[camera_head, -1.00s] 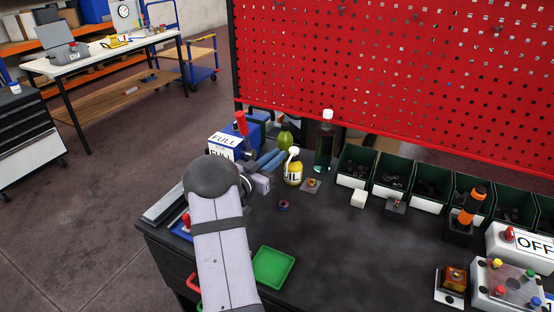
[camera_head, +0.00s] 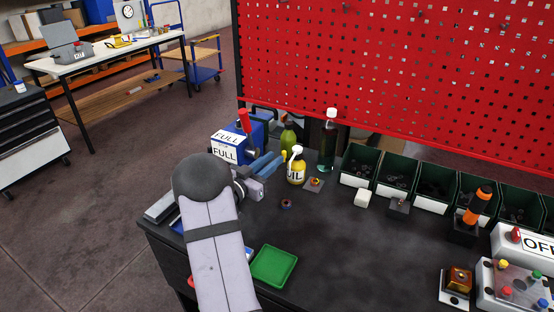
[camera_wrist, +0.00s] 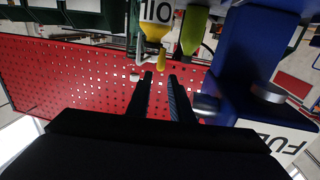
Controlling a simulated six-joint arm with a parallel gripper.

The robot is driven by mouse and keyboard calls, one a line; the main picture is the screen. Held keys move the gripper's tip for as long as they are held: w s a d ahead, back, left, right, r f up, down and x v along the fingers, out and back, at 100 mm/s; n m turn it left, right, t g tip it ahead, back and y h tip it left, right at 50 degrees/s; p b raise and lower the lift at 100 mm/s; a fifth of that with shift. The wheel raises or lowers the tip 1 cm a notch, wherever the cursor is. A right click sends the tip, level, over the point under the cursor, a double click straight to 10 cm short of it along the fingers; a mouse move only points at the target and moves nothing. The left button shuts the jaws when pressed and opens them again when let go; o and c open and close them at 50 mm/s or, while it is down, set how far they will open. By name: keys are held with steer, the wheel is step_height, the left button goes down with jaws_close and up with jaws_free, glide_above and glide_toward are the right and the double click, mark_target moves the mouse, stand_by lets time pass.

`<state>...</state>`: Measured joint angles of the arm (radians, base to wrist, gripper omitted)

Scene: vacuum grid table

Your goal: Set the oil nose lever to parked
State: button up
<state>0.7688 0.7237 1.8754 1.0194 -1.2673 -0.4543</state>
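The wrist view shows my gripper (camera_wrist: 161,75) open, with an empty gap. Contact with the nose cannot be told. I cannot tell any marked "parked" position.
A blue box (camera_head: 258,128) with "FULL" signs and a red handle (camera_head: 244,120) stands behind my gripper. A green bottle (camera_head: 288,138) and a dark clear bottle (camera_head: 327,148) stand behind the oil bottle. A green tray (camera_head: 274,267) lies in front.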

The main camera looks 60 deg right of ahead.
steer(key=a, duration=0.3)
steer(key=shift+w+a+b, duration=0.1)
steer(key=shift+w+b, duration=0.15)
steer(key=shift+b, duration=0.05)
jaws_close()
steer(key=w+a+f+m+g+y+b, duration=0.1)
steer(key=a+m+g+b, duration=0.3)
steer(key=m, duration=1.7)
steer(key=a+b, duration=0.2)
steer(key=a, duration=0.1)
steer(key=shift+w+a+f+g, duration=0.15)
steer(key=shift+w+a+g, duration=0.15)
steer(key=shift+g, duration=0.1)
